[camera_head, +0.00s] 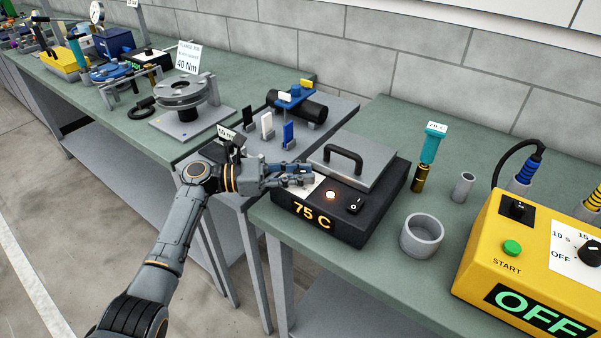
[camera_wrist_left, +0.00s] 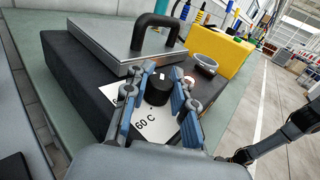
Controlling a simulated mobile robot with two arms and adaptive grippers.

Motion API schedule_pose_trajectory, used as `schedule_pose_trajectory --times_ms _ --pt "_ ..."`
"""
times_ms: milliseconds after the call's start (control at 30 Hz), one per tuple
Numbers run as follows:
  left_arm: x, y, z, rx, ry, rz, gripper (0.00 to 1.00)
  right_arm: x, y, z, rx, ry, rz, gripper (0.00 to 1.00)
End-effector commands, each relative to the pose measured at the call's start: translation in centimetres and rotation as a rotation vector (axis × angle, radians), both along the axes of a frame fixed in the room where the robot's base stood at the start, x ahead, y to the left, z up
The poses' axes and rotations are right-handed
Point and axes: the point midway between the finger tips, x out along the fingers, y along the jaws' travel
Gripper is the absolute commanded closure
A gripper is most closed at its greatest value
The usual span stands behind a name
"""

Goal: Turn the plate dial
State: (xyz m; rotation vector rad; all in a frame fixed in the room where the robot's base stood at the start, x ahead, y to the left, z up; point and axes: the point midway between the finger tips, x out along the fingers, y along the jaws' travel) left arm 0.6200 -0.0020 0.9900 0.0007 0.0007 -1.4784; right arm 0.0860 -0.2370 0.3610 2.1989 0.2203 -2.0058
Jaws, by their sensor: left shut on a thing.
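The hot plate (camera_head: 372,218) is a dark box with a metal top and black handle. Its front reads 75 C, and a small lamp (camera_head: 330,195) glows beside a black rocker switch (camera_head: 355,206). My left gripper (camera_head: 300,178) is over the left part of its top face and hides the dial in the head view. In the left wrist view, the black plate dial (camera_wrist_left: 158,88) sits between the two fingers of my left gripper (camera_wrist_left: 158,98), shut on it. A white scale with "60 C" (camera_wrist_left: 147,124) shows below it. A dark arm with a gripper (camera_wrist_left: 242,156) shows at the right; its fingers are unclear.
A grey ring (camera_head: 422,236), a teal-handled tool (camera_head: 433,143) and a yellow box (camera_head: 528,262) reading OFF stand right of the plate. Bench is clear in front of the ring.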

Motion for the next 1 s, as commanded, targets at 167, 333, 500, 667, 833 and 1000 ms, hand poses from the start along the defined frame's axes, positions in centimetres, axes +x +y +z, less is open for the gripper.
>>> schedule_pose_trajectory --times_ms 167,333,500,667,833,1000 --pt "0.0 0.1 -0.1 0.002 0.000 0.002 1.00 0.0 0.0 0.0 0.000 0.000 0.000 0.60" --pt "0.0 0.1 -0.1 0.002 0.000 0.002 1.00 0.0 0.0 0.0 0.000 0.000 0.000 0.60" --pt "0.0 0.1 -0.1 0.001 0.001 0.001 0.52 0.0 0.0 0.0 0.000 0.000 0.000 0.60" --pt "0.0 0.1 0.0 0.001 0.000 0.001 0.52 0.0 0.0 0.0 0.000 0.000 0.000 0.60" --pt "0.0 0.4 0.0 0.001 0.000 0.001 0.52 0.0 0.2 0.0 0.002 0.000 0.000 0.60" --pt "-0.2 2.8 -0.1 0.002 0.000 0.004 0.52 0.0 0.1 0.0 0.002 0.000 0.000 0.60"
